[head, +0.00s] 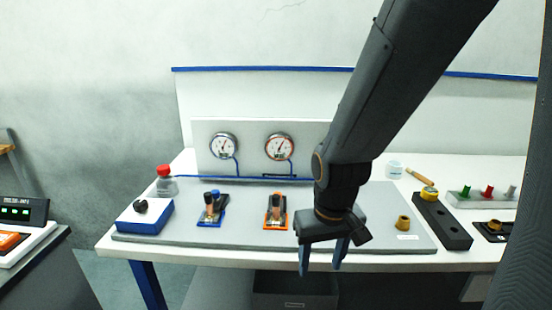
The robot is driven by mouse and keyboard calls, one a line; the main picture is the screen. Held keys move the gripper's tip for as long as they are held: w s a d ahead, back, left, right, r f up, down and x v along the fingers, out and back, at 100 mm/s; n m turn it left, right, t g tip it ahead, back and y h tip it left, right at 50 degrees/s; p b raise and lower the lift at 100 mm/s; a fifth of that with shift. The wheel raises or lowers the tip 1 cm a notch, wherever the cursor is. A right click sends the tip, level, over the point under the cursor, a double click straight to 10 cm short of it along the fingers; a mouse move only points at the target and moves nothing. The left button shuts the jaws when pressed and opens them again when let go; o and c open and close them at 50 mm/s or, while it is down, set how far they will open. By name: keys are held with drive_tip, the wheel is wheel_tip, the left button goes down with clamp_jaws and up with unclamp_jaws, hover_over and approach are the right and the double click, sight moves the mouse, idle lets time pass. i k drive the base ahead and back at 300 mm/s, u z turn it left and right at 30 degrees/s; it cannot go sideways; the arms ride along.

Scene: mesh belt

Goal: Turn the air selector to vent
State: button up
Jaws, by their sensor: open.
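My gripper (321,268) hangs at the front edge of the bench, pointing down, with its two blue-grey fingers apart and nothing between them. A blue and white box (145,219) with a black knob (140,206) on top stands at the left of the grey board. To its right are a blue-based fitting (211,211) and an orange-based fitting (276,211), each with dark upright parts. No label reading vent or air selector is legible, so I cannot tell which is the selector. My arm hides part of the board to the right of the orange fitting.
Two round gauges (224,146) (279,147) sit on the back panel above blue tubing. A red-capped bottle (166,182) stands at the back left. A brass piece (403,222), a black block (440,221) and a rack of coloured pegs (483,195) are at the right. A dark bin (294,290) is below.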

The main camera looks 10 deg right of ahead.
sight(140, 206)
drive_tip(key=u, duration=1.4)
drive_tip(key=k, duration=0.3)
drive_tip(key=z, duration=0.7)
